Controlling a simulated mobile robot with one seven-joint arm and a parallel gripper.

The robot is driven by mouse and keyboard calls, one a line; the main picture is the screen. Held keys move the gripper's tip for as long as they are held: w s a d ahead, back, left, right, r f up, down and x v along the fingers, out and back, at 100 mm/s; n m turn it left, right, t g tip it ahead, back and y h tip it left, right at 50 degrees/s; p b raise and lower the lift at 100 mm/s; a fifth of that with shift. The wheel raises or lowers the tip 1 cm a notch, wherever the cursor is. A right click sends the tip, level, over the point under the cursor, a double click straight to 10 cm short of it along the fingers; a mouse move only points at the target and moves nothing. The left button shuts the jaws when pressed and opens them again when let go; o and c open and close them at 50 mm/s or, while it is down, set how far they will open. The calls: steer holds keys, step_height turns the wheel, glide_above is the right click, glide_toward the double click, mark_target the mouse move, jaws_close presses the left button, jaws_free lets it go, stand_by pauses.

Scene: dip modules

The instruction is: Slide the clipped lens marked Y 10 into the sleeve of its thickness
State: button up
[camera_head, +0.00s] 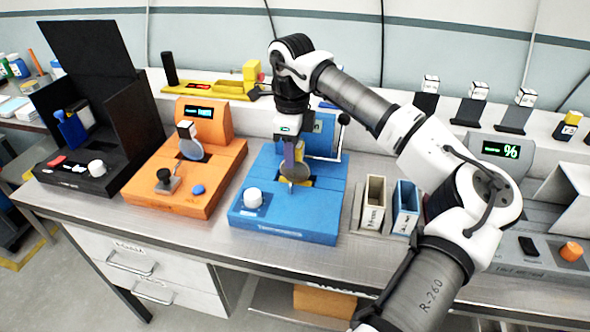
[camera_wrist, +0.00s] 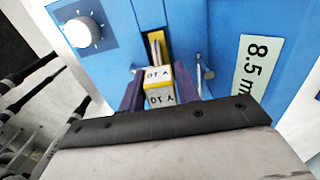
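The clip marked Y 10 (camera_wrist: 160,97), a white block with a yellow band, sits between the purple fingers of my gripper (camera_wrist: 162,86), which touch both its sides. In the head view my gripper (camera_head: 294,152) points down over the blue gauge (camera_head: 290,222), and the round lens (camera_head: 294,172) hangs below it at the gauge's yellow slot. The gauge's display reads 8.5 m, the rest cut off (camera_wrist: 257,65). Two upright sleeves stand right of the gauge: a cream one (camera_head: 373,210) and a blue one (camera_head: 405,212). Their labels are too small to read.
An orange device (camera_head: 205,180) holding another clipped lens (camera_head: 190,148) and a black open box (camera_head: 92,178) stand left. A grey device with a % display (camera_head: 500,150) stands right. Several white-capped clips on dark stands (camera_head: 470,108) line the back shelf. My arm passes above the sleeves.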

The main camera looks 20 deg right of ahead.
jaws_close()
step_height(320, 180, up, 10)
steer(key=shift+f+b, duration=0.1)
steer(key=shift+b, duration=0.75)
steer(key=shift+r, duration=0.25)
